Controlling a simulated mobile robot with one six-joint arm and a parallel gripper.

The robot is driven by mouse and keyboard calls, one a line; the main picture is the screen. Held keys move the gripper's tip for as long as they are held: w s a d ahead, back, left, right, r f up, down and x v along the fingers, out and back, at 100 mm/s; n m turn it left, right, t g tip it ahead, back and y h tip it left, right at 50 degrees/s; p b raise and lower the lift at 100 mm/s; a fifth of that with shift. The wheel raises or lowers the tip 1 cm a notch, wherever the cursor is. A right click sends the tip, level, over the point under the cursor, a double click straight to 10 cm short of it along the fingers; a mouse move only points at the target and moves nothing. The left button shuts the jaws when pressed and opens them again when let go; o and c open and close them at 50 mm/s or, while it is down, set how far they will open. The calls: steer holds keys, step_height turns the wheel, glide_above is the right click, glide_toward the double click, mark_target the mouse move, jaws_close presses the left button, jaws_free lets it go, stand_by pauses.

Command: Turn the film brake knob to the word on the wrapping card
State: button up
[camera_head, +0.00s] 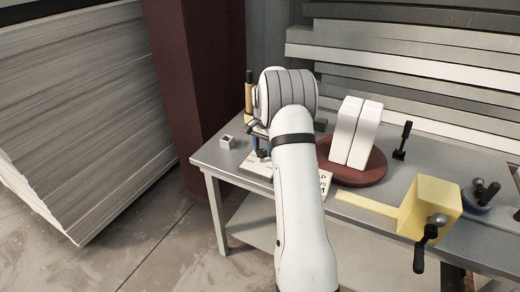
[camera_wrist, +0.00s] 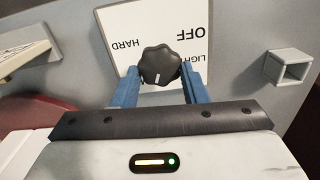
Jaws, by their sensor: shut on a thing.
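The black lobed film brake knob (camera_wrist: 161,65) sits on a white dial plate (camera_wrist: 135,23) in the wrist view. OFF, HARD and a partly covered LIGHT are printed there, upside down in the picture. The knob's white mark points down in the picture, towards my wrist; no word shows there. My gripper (camera_wrist: 160,78) is shut on the knob, one blue finger on each side. In the head view, my gripper (camera_head: 262,147) is low at the bench's left end, the knob hidden. The card (camera_head: 325,184) is mostly behind my arm; only stray letters show, its word unreadable.
A dark red turntable (camera_head: 362,178) with two white blocks (camera_head: 356,133) stands right of my arm. A yellow box with a crank (camera_head: 432,205) is at the front right. A small grey holder (camera_head: 228,142) is on the bench's left corner. Stacked boards (camera_head: 75,110) stand left.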

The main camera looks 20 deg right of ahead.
steer(key=shift+s+f, duration=0.2)
steer(key=shift+f, duration=0.05)
steer(key=o, duration=1)
steer(key=shift+w+r, duration=0.1)
steer(key=shift+r, duration=0.1)
steer(key=shift+c, duration=0.2)
steer(key=shift+r, duration=3.9)
